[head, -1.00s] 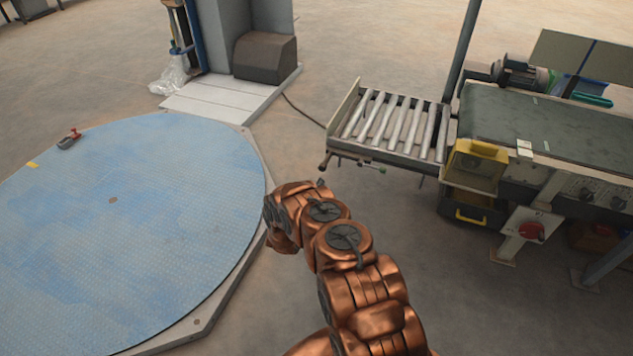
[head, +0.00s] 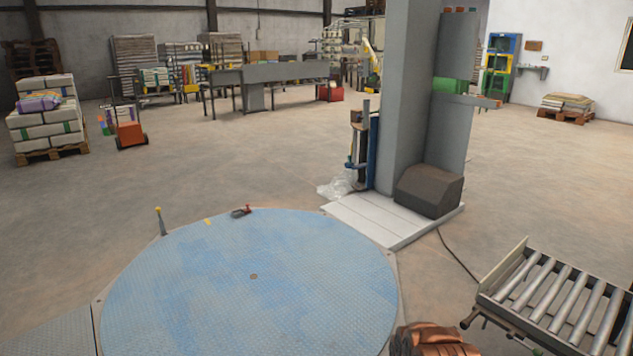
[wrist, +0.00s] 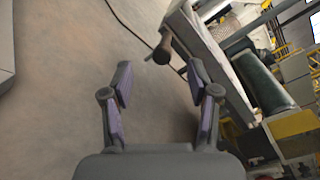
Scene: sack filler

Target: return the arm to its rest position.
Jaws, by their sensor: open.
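My gripper (wrist: 160,100) shows in the wrist view with its two fingers apart and nothing between them. Bare concrete floor lies behind the fingers. In the head view only a copper-coloured part of my arm (head: 435,340) shows at the bottom edge; the gripper itself is out of that picture.
A roller conveyor (head: 560,300) stands at lower right, and its frame is close to the right finger in the wrist view. A blue round turntable (head: 250,290) lies left of my arm. A grey column (head: 405,100) stands behind it. A black cable (head: 455,255) crosses the floor.

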